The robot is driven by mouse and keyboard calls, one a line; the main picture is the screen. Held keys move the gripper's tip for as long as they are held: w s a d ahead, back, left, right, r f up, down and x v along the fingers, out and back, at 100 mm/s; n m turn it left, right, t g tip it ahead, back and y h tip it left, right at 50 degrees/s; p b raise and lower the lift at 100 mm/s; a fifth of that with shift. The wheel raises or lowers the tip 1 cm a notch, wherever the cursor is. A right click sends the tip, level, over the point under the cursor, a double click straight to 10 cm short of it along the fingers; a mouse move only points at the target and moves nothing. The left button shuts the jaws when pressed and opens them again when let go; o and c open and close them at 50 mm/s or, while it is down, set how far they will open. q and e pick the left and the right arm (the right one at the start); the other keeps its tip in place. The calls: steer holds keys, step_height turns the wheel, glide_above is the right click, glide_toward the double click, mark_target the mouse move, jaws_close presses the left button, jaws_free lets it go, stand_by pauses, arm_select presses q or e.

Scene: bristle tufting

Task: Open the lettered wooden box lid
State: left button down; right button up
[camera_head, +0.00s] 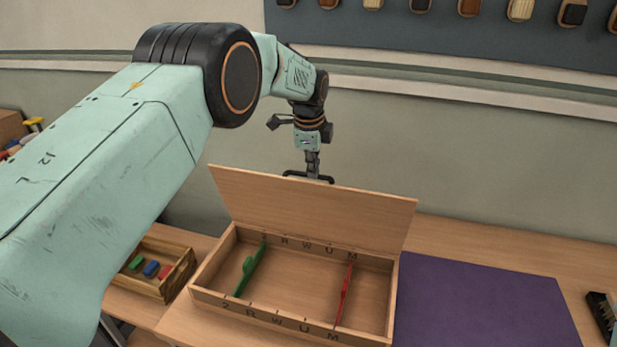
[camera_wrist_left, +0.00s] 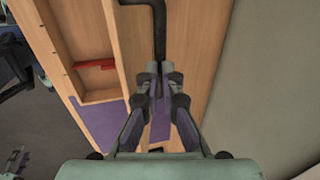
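The wooden box (camera_head: 212,262) stands on the table with letters, including R, W, U and M, along its front and back walls. Its lid (camera_head: 315,212) is open, raised at the back and leaning away from me. Inside are a green divider (camera_head: 249,270) and a red divider (camera_head: 345,293); the red one shows in the left wrist view (camera_wrist_left: 95,65). My left gripper (camera_head: 311,160) is behind the lid's top edge, its fingers closed around a black bar-like handle (camera_head: 292,174). The handle also shows between the fingertips in the left wrist view (camera_wrist_left: 159,30).
A small wooden tray (camera_head: 147,284) with coloured pieces is to the left. A wall stands behind the table, with a dark board (camera_head: 440,35) of brushes above.

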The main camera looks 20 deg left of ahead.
arm_select(q)
steer(key=c, duration=1.9)
jaws_free()
step_height(320, 180, down, 3)
steer(key=shift+s+r+g, duration=0.1)
steer(key=shift+r+g, duration=0.1)
steer(key=shift+g, duration=0.1)
steer(key=o, duration=0.5)
arm_select(e)
steer(key=shift+w+f, duration=0.1)
steer(key=shift+w, duration=0.4)
